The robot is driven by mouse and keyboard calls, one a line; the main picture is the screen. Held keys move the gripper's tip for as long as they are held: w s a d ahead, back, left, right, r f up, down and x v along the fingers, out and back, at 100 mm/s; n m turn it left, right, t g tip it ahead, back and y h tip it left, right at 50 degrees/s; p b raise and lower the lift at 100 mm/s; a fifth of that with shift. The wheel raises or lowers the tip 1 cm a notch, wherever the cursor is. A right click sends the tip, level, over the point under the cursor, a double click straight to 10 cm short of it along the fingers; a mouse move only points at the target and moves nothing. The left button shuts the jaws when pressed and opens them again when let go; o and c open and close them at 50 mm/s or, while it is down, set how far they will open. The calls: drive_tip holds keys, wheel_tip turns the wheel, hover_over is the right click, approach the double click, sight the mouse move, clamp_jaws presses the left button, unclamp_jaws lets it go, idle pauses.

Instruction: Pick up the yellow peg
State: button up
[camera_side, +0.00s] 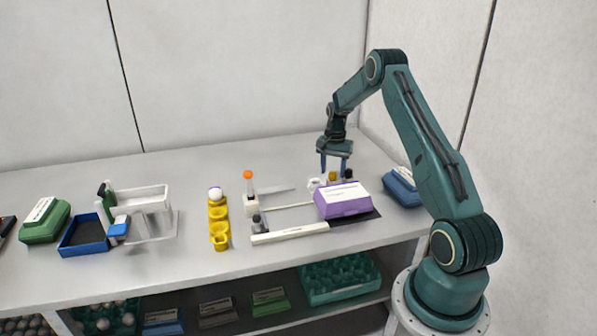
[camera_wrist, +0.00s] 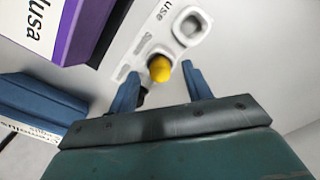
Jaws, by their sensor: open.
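The yellow peg (camera_wrist: 159,68) has a rounded top and stands at a white strip with printed words (camera_wrist: 143,46) in the wrist view. In the side view the yellow peg (camera_side: 332,177) shows small behind the purple box. My gripper (camera_wrist: 162,78) is open and points down, its two blue fingers on either side of the peg in the wrist view. In the side view my gripper (camera_side: 334,168) is over the peg's spot, and I cannot tell whether the fingers reach down around it. The peg's lower part is hidden.
A purple box (camera_side: 342,200) stands close in front, and a blue box (camera_side: 402,187) lies to the right. A dark-topped piece (camera_side: 348,174) is beside the peg. The white strip has an empty square socket (camera_wrist: 190,27). A yellow holder (camera_side: 219,226) and a white rack (camera_side: 150,200) stand further left.

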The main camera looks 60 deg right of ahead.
drive_tip(key=shift+f, duration=0.5)
drive_tip(key=shift+c, duration=0.3)
drive_tip(key=c, duration=1)
